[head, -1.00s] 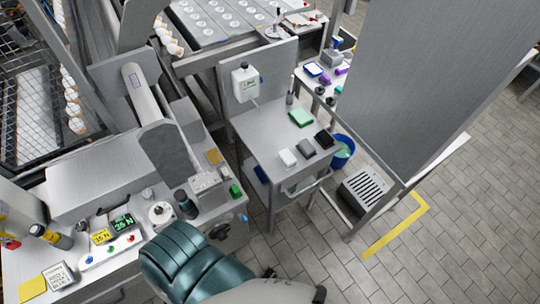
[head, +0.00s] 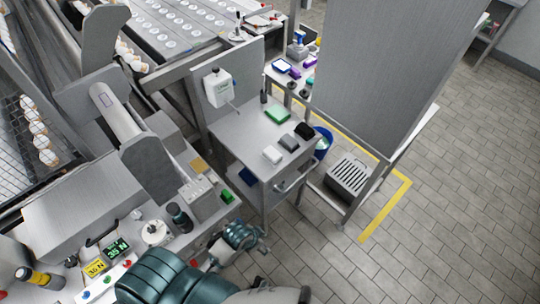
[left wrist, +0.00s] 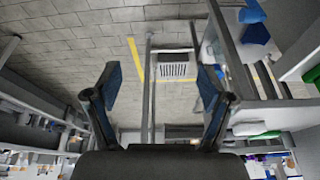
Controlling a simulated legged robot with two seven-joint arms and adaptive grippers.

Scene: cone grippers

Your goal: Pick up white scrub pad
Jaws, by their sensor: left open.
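The white scrub pad (head: 272,154) lies flat near the front edge of the steel table (head: 237,129) in the head view. A grey pad (head: 289,143) and a black pad (head: 304,131) lie in a row to its right. My left gripper is open and empty in the left wrist view (left wrist: 160,88), its two blue-tipped fingers spread wide above the floor. In the head view my left wrist is in front of the table, below the white pad and apart from it; its fingers are hard to make out there. My right gripper is not in view.
A green pad (head: 277,113) lies farther back on the table, and a dispenser (head: 217,88) hangs on its back panel. A blue bucket (head: 322,142) stands right of the table. A slotted grey box (head: 349,176) is near the yellow floor line. Floor in front is clear.

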